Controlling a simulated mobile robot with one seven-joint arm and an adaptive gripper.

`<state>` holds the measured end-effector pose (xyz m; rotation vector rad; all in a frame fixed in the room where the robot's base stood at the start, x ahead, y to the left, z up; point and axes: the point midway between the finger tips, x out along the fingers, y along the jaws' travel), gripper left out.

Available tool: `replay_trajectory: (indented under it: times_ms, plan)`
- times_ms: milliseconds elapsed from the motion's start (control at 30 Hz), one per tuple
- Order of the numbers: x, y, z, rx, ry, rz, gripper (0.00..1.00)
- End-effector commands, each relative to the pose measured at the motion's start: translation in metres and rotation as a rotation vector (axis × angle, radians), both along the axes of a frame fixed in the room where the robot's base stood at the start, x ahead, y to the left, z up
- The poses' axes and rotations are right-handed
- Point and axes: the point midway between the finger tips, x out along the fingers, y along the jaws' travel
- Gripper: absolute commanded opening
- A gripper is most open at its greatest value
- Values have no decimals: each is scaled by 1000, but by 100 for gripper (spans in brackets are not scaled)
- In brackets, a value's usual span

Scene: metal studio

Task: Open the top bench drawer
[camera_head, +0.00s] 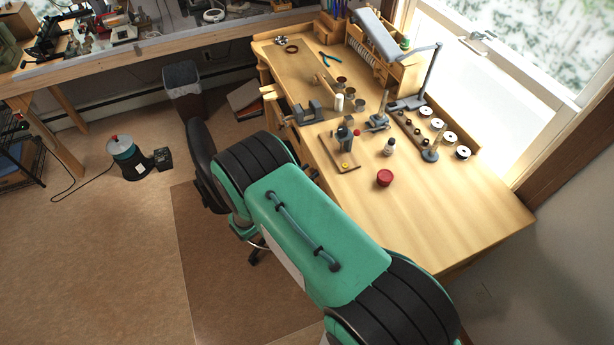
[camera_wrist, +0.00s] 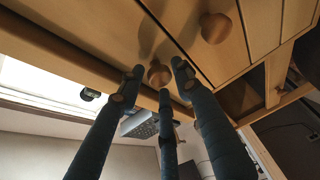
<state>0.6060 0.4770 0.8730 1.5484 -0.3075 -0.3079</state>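The wooden workbench (camera_head: 440,215) stands at the right in the head view; its drawer fronts are hidden there behind my green arm. In the wrist view the picture is strongly tilted and shows wooden drawer fronts (camera_wrist: 185,22) with two round wooden knobs. The nearer knob (camera_wrist: 159,72), on the front closest to the bench top edge, sits between the fingertips of my gripper (camera_wrist: 157,82). The fingers are spread apart around this knob; I cannot tell whether they touch it. The second knob (camera_wrist: 214,27) is on the neighbouring drawer front, clear of the fingers. The drawers look shut.
A dark chair (camera_head: 203,160) stands beside my arm in front of the bench. Small tools, cups and a red container (camera_head: 384,178) stand on the bench top. A bin (camera_head: 182,80) and a green-black canister (camera_head: 126,158) are on the floor. Open floor lies at the left.

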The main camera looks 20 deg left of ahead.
Motion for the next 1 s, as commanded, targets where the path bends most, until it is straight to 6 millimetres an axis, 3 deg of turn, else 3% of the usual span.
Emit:
replay_trajectory:
  times_ms: [33,133,567,767,1000]
  plan:
    - [0,0,0,0,0,0,19]
    - [0,0,0,0,0,0,0]
    - [-8,9,-1,1,0,2,0]
    - [-27,29,-2,3,-1,4,0]
    - [-67,69,-3,4,-1,5,0]
